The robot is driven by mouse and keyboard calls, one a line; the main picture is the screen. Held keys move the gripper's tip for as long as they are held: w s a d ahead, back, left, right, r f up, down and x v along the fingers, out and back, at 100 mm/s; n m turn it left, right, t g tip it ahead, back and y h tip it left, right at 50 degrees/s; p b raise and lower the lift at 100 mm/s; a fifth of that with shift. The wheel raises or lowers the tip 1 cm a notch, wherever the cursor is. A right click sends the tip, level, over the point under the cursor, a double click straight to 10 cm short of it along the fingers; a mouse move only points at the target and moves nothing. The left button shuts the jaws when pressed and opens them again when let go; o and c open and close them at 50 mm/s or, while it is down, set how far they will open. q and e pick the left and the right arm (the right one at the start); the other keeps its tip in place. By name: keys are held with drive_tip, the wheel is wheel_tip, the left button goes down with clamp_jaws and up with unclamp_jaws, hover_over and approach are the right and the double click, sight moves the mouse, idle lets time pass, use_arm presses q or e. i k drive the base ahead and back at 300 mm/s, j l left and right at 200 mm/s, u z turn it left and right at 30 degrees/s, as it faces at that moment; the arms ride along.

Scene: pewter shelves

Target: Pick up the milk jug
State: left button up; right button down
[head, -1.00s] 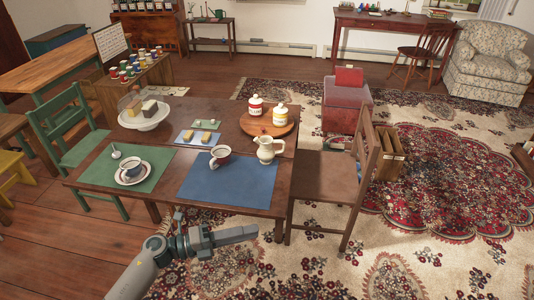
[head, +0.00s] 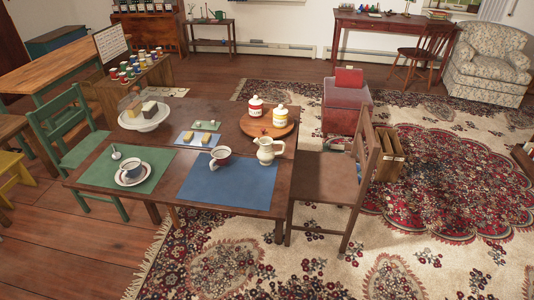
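The cream milk jug (head: 266,151) stands upright on the dark wooden table (head: 168,196), at the far right corner of the blue placemat. Its handle is toward the right. A white cup (head: 220,157) stands to its left on the blue placemat (head: 228,184). Neither of my grippers shows in the head view, so their state is hidden.
A round wooden board (head: 262,131) with two lidded jars lies just behind the jug. A wooden chair (head: 337,177) stands close against the table's right side. A cake stand (head: 145,122) is at the back left. The rug in front of the table is clear.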

sight(266, 154)
drive_tip(key=i+l+u, duration=0.15)
drive_tip(key=l, duration=0.25)
drive_tip(key=i+l+u, duration=0.2)
drive_tip(key=l, duration=0.2)
drive_tip(key=i+l+u, duration=0.15)
drive_tip(key=l, duration=0.3)
drive_tip(key=i+l+u, duration=0.15)
drive_tip(key=l, duration=0.3)
drive_tip(key=i+l+u, duration=0.15)
drive_tip(key=l, duration=0.35)
drive_tip(key=i+l+u, duration=0.2)
drive_tip(key=l, duration=0.25)
drive_tip(key=k, duration=0.1)
